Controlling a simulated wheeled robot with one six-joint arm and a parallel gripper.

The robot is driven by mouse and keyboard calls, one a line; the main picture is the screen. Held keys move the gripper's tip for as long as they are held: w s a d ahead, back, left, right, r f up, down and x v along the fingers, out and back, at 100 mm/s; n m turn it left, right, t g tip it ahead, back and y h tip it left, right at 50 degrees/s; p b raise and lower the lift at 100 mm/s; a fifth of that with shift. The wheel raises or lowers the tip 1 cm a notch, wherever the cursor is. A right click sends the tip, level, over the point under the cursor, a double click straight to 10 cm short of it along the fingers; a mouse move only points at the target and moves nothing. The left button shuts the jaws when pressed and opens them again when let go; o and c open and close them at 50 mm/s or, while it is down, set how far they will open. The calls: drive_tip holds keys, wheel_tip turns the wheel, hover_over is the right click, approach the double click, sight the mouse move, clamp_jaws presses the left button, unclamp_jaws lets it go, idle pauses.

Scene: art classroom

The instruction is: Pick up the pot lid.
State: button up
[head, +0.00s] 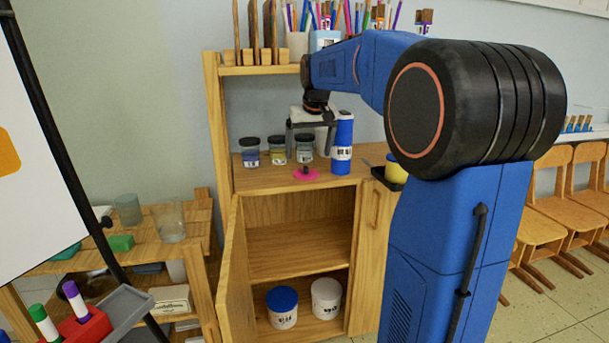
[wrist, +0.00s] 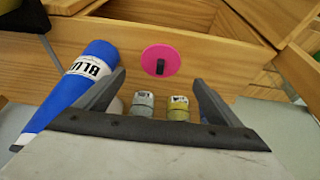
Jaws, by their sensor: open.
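The pot lid (head: 306,176) is a small pink disc with a dark knob, lying flat near the front edge of the cabinet top. In the wrist view the lid (wrist: 150,62) shows just past the fingertips, roughly centred between them, with its knob visible. My gripper (head: 308,148) points down above and slightly behind the lid in the head view. In the wrist view my gripper (wrist: 158,76) has its fingers wide apart with nothing held between them.
A blue bottle (head: 343,150) stands close to the right of my gripper and beside one finger in the wrist view (wrist: 85,78). Three paint jars (head: 277,151) stand behind the lid. A yellow pot (head: 394,172) sits farther right. The cabinet door (head: 233,265) hangs open below.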

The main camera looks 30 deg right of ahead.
sight(307, 167)
drive_tip(key=shift+x, duration=3.65)
drive_tip(key=shift+s, duration=0.15)
drive_tip(key=shift+c, duration=0.7)
drive_tip(key=c, duration=1)
